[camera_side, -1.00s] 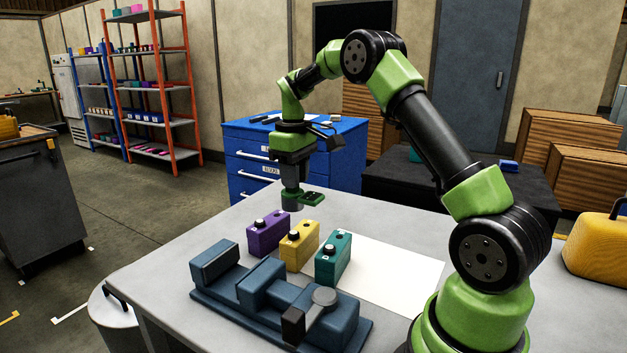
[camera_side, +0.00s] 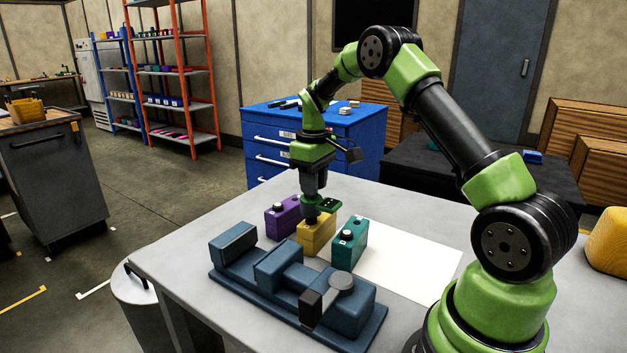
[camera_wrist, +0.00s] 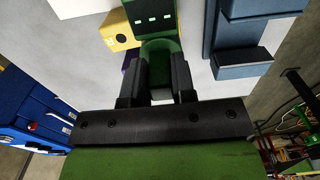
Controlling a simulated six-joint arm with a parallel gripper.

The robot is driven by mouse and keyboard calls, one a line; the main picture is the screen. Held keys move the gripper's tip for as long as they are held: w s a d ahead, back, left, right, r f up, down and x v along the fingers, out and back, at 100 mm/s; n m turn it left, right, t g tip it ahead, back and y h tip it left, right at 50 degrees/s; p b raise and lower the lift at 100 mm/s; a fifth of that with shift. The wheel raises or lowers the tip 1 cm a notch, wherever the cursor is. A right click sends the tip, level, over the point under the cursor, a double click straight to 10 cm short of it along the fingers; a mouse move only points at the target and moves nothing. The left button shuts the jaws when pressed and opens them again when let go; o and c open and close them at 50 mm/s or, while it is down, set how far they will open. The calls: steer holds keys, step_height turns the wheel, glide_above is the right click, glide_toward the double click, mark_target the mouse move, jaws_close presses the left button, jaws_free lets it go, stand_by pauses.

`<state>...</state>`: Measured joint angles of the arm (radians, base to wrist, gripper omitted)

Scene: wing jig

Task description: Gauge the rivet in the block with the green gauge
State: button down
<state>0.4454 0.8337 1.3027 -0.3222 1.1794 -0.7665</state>
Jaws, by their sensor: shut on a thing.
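My gripper (camera_side: 312,207) is shut on the green gauge (camera_side: 329,204), low over the yellow block (camera_side: 318,239). In the wrist view, the gauge (camera_wrist: 153,15) shows three pale marks and sits between my jaws (camera_wrist: 160,75). The yellow block (camera_wrist: 117,32) shows a dark hole on its top there; its black knob is hidden in the side view. I cannot tell whether the gauge touches the block. The purple block (camera_side: 286,221) stands to its left and the teal block (camera_side: 350,252) to its right, each with a black knob.
The blue-grey jig (camera_side: 290,290) with a raised clamp (camera_side: 340,284) lies in front of the blocks. A white sheet (camera_side: 415,265) lies to the right, mostly bare. The grey table (camera_side: 195,275) is clear at the left.

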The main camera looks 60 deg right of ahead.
stand_by(0.3)
steer(key=shift+f, duration=1.4)
steer(key=c, duration=0.9)
jaws_free()
steer(key=shift+o, duration=0.2)
steer(key=r, duration=1)
steer(key=shift+a+r, duration=0.2)
steer(key=s+a+r+m+t, duration=0.1)
steer(key=s+a+r+t, duration=0.1)
steer(key=s+a+r, duration=0.45)
steer(key=s+a+r+m+t+y, duration=0.2)
steer(key=s+a+t, duration=0.3)
steer(key=s+a, duration=0.7)
steer(key=shift+s+a+m, duration=0.35)
steer(key=shift+s+m, duration=0.15)
steer(key=shift+s, duration=0.75)
